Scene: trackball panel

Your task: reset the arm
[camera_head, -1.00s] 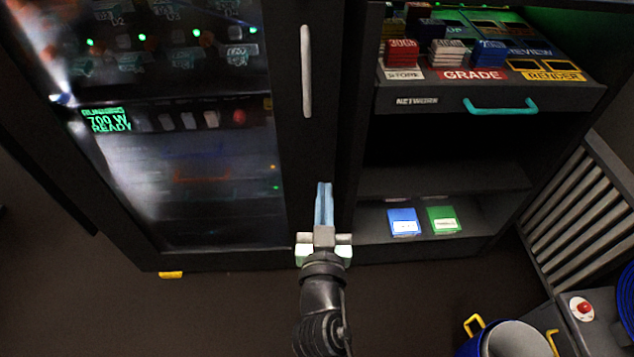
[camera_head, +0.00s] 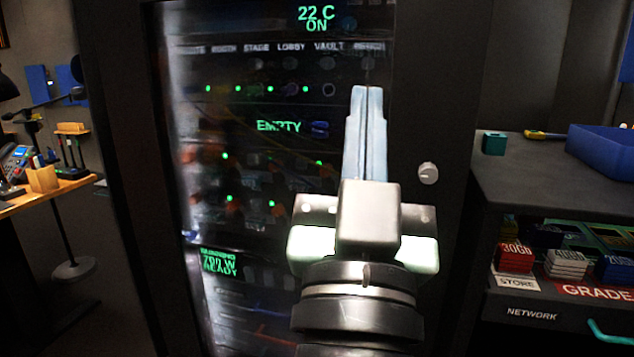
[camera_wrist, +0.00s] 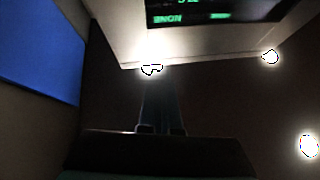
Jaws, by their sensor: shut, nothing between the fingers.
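My gripper (camera_head: 367,100) is in the middle of the head view, raised and pointing upward. Its two pale blue fingers are together, with nothing between them. It stands in front of the dark glass-fronted rack cabinet (camera_head: 250,170) and hides part of its right side. In the wrist view the fingers (camera_wrist: 160,95) look dark and point toward a pale overhead panel with a green-lettered display (camera_wrist: 190,15).
A grey knob (camera_head: 428,173) sits on the cabinet frame, right of the gripper. A dark counter (camera_head: 540,180) at right holds a blue bin (camera_head: 605,150) and a small teal box (camera_head: 494,143). A wooden desk (camera_head: 45,192) stands at left. Bright lamps (camera_wrist: 309,145) show in the wrist view.

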